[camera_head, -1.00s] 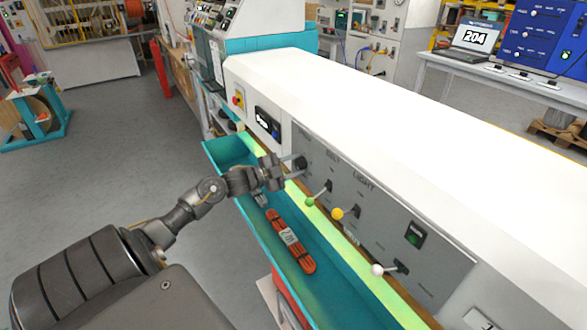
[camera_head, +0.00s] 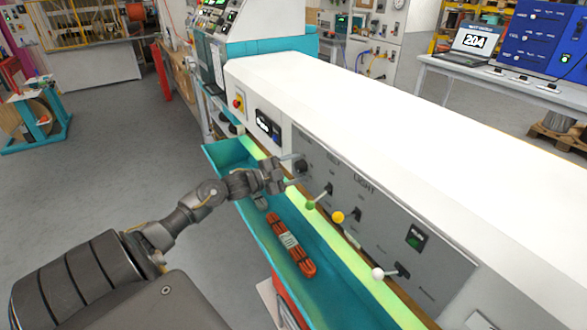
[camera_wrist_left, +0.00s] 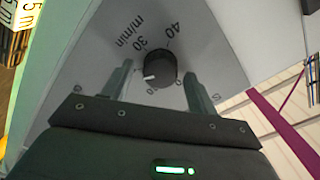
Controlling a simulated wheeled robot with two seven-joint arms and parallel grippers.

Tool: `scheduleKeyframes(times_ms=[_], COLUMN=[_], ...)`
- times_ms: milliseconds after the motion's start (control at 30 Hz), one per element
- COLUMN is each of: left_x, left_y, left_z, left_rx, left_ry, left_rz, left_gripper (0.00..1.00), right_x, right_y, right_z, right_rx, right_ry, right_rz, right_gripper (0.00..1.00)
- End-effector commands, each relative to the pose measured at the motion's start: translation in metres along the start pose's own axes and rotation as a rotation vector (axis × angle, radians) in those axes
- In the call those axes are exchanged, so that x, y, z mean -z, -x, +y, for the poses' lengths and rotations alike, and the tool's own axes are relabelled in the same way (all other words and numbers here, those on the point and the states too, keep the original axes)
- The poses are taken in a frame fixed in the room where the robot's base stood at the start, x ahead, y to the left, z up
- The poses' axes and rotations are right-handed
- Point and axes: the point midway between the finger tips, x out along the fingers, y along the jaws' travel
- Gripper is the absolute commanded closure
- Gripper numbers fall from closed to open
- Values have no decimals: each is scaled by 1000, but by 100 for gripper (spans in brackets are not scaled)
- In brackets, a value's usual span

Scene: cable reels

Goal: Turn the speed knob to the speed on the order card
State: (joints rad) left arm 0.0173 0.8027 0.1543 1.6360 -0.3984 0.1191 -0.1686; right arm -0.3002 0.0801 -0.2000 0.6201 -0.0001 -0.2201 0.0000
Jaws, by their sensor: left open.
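The black speed knob (camera_wrist_left: 161,68) is on the grey panel in the left wrist view, with a scale marked m/min and figures including 30 and 40 around it. Its white mark points to the lower left there; the figure beside it is hard to read. My left gripper (camera_wrist_left: 158,70) is open, one finger on each side of the knob, with gaps showing. In the head view my left gripper (camera_head: 296,169) is at the far end of the grey panel (camera_head: 380,225), and the knob (camera_head: 302,166) shows small beside its fingers. I cannot identify an order card. My right gripper is not in view.
Levers with green (camera_head: 310,205), yellow (camera_head: 338,217) and white (camera_head: 377,273) balls stick out of the panel. A laptop (camera_head: 474,40) at the back shows 204.

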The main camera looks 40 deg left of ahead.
Motion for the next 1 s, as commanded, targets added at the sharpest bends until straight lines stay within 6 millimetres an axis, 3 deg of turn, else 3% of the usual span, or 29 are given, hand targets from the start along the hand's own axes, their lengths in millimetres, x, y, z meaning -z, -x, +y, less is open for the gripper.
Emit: scheduleKeyframes(times_ms=[233, 700, 1000], left_x=[-2, -2, 0], left_y=[16, 92, 108], left_z=[2, 2, 0], left_rx=[-2, -2, 0], left_ry=[0, 1, 0], left_rz=[-2, -1, 0], left_gripper=[42, 42, 42], right_x=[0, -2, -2], right_y=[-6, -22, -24], right_z=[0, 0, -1], right_rx=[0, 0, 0], right_ry=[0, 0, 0], right_rz=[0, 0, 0], right_gripper=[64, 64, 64])
